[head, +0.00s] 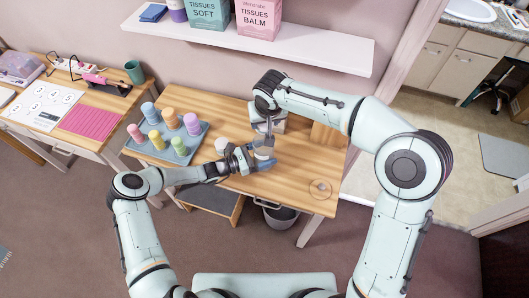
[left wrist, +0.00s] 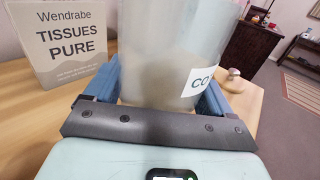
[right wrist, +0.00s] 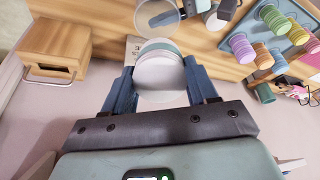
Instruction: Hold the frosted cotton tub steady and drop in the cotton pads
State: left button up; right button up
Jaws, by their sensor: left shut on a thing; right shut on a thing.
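The frosted cotton tub (left wrist: 165,55), a translucent cylinder with a white label reading "CO", stands upright between the fingers of my left gripper (head: 258,161), which is shut on it. Its round open top (right wrist: 158,13) shows in the right wrist view. My right gripper (right wrist: 160,82) is shut on the cotton pads (right wrist: 160,72), a white round stack with a teal band. In the right wrist view the pads are apart from the tub's opening. In the head view my right gripper is close behind and above the tub, and its fingers are partly hidden.
A tissue box (left wrist: 62,45) stands behind the tub. A small wooden drawer box (right wrist: 58,50) is at the back right of the table (head: 235,118). A round knobbed lid (head: 320,187) lies at the right front. A blue tray (head: 185,158) of coloured pots is left. A shelf (head: 300,42) overhangs behind.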

aim_at(266, 129)
notch_tip(266, 129, down, 7)
dwell(0.8)
jog(key=o, duration=1.1)
jog(key=v, duration=1.2)
pick_arm(q)
jog(key=o, duration=1)
jog(key=shift+c, duration=0.2)
jog(key=v, duration=1.2)
